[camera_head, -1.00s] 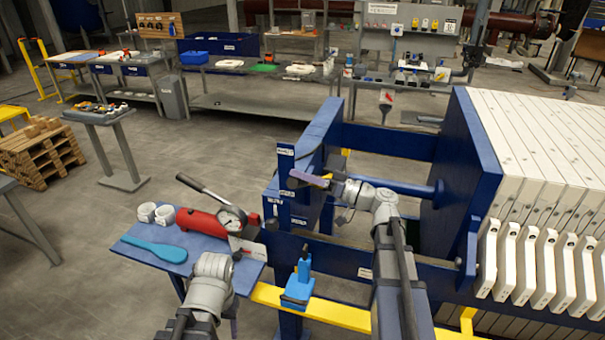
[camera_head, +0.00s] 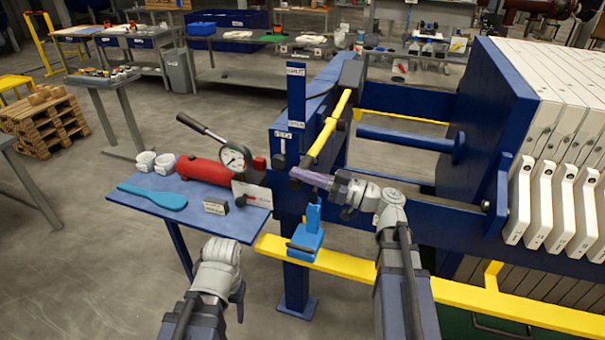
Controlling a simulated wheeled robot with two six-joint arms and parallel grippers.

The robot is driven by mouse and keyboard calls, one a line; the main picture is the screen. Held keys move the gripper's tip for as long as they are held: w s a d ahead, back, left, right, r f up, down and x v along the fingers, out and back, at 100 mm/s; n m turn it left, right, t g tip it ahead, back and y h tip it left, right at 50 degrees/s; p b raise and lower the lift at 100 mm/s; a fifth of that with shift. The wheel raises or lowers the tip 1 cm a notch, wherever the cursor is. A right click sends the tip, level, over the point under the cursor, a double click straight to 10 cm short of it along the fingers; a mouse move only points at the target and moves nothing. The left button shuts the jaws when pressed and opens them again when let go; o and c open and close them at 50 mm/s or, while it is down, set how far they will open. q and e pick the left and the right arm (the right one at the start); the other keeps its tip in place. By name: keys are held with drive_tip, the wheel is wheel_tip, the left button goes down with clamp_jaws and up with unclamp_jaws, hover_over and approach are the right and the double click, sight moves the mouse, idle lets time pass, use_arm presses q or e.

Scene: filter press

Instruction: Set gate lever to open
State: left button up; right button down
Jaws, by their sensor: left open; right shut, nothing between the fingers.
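A blue upright post (camera_head: 296,95) at the press's left end carries small white labels, too small to read surely. A dark knob-like part (camera_head: 279,160) sits low on its left side. A long yellow bar (camera_head: 328,128) slants from beside the post up to a dark block. I cannot tell which part is the gate lever. My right gripper (camera_head: 299,178) is shut and empty, its purple fingers just below the bar's lower end; contact is unclear. My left gripper (camera_head: 239,300) is open, low in front of the side shelf, its fingers mostly hidden by the wrist.
A light blue fitting (camera_head: 307,238) stands on the yellow rail (camera_head: 350,266) just below my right gripper. The blue shelf (camera_head: 145,207) holds a red pump with a gauge (camera_head: 205,174), a light blue paddle (camera_head: 153,196) and white rings. White filter plates (camera_head: 560,100) fill the right.

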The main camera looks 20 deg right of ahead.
drive_tip(key=shift+s+a+f+b, duration=0.1)
drive_tip(key=shift+f+b, duration=0.25)
drive_tip(key=shift+f, duration=0.2)
drive_tip(key=shift+s+a+f+b, duration=0.1)
drive_tip(key=shift+f+b, duration=0.25)
drive_tip(key=shift+f, duration=0.2)
drive_tip(key=r+p, duration=0.1)
drive_tip(key=r, duration=0.1)
drive_tip(key=r+p, duration=0.1)
drive_tip(key=p, duration=0.1)
drive_tip(key=r+p, duration=0.2)
drive_tip(key=shift+w+a+r, duration=0.25)
drive_tip(key=shift+a+r, duration=0.05)
drive_tip(key=shift+r, duration=0.05)
drive_tip(key=f+b+v, duration=0.1)
drive_tip(key=b+v, duration=0.1)
drive_tip(key=v, duration=0.8)
drive_tip(key=shift+w+d+f, duration=0.1)
